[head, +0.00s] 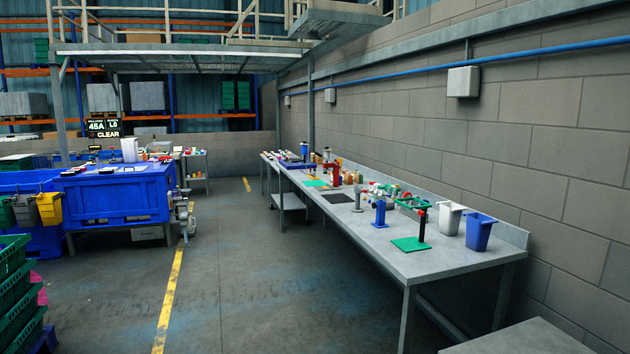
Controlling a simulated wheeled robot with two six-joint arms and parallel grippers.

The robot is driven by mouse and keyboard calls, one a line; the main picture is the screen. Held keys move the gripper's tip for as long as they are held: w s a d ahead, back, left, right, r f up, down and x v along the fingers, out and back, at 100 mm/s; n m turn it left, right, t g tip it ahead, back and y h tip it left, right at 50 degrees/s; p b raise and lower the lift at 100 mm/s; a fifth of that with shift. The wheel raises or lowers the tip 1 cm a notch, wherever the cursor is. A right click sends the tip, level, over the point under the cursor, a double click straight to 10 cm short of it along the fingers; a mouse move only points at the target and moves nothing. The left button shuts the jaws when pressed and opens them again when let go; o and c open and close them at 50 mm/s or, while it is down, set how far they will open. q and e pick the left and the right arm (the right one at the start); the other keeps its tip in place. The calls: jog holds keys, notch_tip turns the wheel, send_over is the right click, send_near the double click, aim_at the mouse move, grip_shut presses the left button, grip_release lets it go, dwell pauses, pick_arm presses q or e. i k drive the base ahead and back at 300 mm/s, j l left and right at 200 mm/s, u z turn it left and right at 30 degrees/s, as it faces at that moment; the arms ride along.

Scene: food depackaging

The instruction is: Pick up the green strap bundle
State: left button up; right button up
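A green looped item (411,202), which may be the green strap bundle, shows near the right end of the long grey workbench (465,262). It is at the top of a dark upright stand (421,225) with a red part. A flat green plate (411,244) lies at the foot of the stand. At this distance I cannot tell whether the green item hangs on the stand or is part of it. Neither of my grippers is in view.
A white bin (449,217) and a blue bin (480,231) stand right of the green item. A blue post (380,214) stands left. Blue crates (112,197) and stacked green crates (18,295) are at the left. The floor (245,285) between is clear.

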aim_at(357, 178)
jog(key=i+j+u, duration=0.25)
jog(key=i, duration=0.4)
jog(key=i+u, duration=0.25)
jog(key=i, duration=2.2)
jog(key=i+j+z, duration=0.15)
jog(key=i, duration=0.4)
jog(key=i+j+z, duration=0.1)
jog(key=i, duration=0.45)
jog(key=i+j+z, duration=0.15)
jog(key=i, duration=0.35)
jog(key=i+j+z, duration=0.9)
jog(key=i+l, duration=0.3)
jog(key=i, duration=0.05)
